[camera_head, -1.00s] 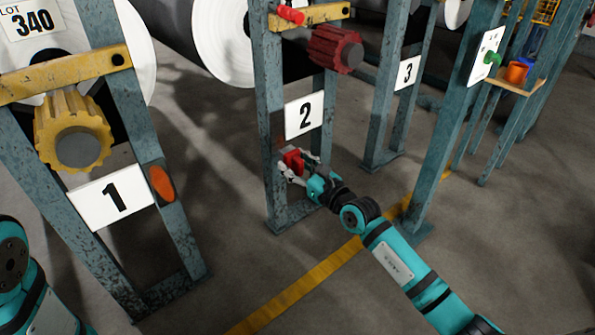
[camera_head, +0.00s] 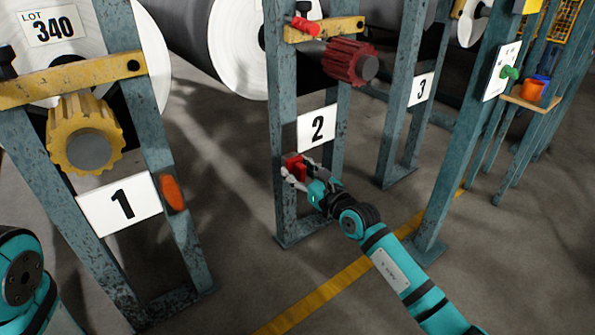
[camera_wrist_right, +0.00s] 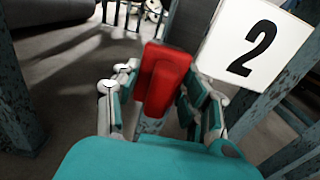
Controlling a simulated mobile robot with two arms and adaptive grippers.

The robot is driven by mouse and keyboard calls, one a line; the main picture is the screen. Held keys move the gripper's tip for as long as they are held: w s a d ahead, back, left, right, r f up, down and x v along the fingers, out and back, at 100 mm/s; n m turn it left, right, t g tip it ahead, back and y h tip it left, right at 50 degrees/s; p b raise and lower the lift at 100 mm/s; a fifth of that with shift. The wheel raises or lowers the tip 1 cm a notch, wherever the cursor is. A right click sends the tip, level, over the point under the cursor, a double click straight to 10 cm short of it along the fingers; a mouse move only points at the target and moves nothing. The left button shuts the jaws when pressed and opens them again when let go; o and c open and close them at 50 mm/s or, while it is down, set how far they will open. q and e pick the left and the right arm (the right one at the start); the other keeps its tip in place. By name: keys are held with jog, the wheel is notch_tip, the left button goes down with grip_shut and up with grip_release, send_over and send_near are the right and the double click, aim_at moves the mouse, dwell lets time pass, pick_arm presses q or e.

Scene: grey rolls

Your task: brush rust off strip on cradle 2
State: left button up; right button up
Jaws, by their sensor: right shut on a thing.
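Cradle 2 is the worn blue-grey frame with a white "2" plate (camera_head: 317,127), and its left post (camera_head: 281,100) stands behind my right gripper. My right gripper (camera_head: 294,172) is shut on a red block-shaped tool, the brush (camera_head: 296,166), at the post just below the plate. In the right wrist view the red brush (camera_wrist_right: 163,80) sits upright between the two fingers. Its working face is hidden, so I cannot tell whether it touches the post. The rust strip is not clearly visible behind the brush. My left gripper is out of view; only part of the left arm shows.
Cradle 1 (camera_head: 167,130) with a yellow toothed knob (camera_head: 86,135) stands left. A red toothed knob (camera_head: 350,62) is above plate 2. A post (camera_head: 465,130) with a small shelf (camera_head: 531,103) stands right. A yellow floor line (camera_head: 320,292) crosses open grey floor.

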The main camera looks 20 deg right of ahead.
jog(key=shift+x, duration=0.95)
jog(key=shift+d+b, duration=0.1)
jog(key=shift+b, duration=0.2)
jog(key=shift+w+d+r+p, duration=0.2)
jog(key=shift+d+p, duration=0.1)
jog(key=shift+d, duration=0.1)
jog(key=shift+w+d+r+p, duration=0.1)
jog(key=shift+w+d+p, duration=0.05)
jog(key=shift+d+p, duration=0.2)
jog(key=shift+s+a+p, duration=0.15)
jog(key=shift+a+p, duration=0.5)
jog(key=shift+c, duration=0.4)
jog(key=shift+a+f, duration=0.1)
jog(key=shift+a, duration=0.1)
jog(key=shift+c, duration=0.6)
jog(key=shift+s+a+f, duration=0.1)
